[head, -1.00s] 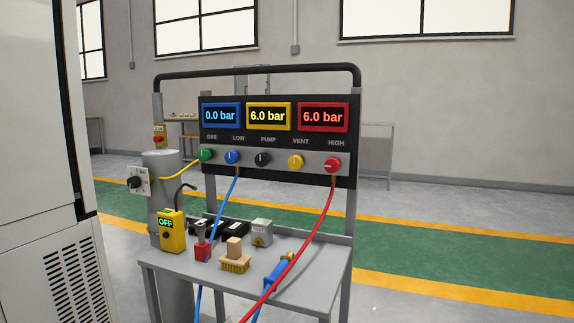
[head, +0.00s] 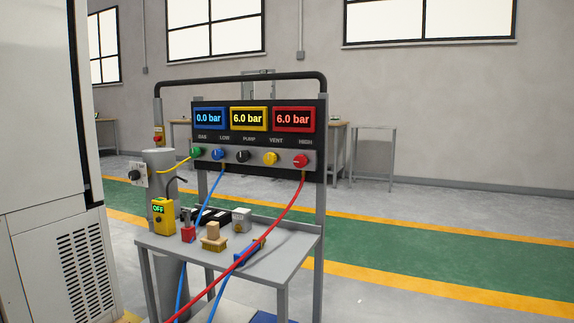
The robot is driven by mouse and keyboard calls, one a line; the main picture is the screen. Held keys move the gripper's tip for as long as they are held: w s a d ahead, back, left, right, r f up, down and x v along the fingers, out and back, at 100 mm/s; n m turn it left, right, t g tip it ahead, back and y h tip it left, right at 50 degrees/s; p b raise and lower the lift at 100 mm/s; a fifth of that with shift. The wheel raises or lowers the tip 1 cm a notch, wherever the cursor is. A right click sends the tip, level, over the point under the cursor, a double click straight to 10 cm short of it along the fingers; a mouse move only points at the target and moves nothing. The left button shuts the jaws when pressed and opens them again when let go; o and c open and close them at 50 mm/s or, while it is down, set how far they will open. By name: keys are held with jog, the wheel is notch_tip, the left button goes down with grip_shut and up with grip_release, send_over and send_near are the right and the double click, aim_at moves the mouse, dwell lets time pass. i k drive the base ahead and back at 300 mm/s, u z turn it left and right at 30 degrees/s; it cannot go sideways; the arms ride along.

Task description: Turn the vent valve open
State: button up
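The vent valve is a yellow knob (head: 270,158) below the VENT label, fourth from the left in a row on the grey strip of the black gauge panel (head: 312,143). Its pointer is too small to read for sure. The blue display (head: 209,118) reads 0.0 bar. The yellow display (head: 248,118) and the red display (head: 294,119) each read 6.0 bar. Green, blue and black knobs sit left of the yellow one, and a red knob (head: 300,161) with a red hose sits right of it. My gripper is not in view.
The panel stands on a grey cart (head: 285,252) holding a yellow meter reading OFF (head: 163,216), a brush (head: 214,240) and small tools. A grey cylinder stands left of it. The red hose (head: 262,249) hangs across the cart's front. A white cabinet (head: 42,150) fills the left. Floor to the right is free.

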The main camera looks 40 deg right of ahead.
aim_at(269, 159)
jog(key=k, duration=0.3)
jog(key=z, duration=0.85)
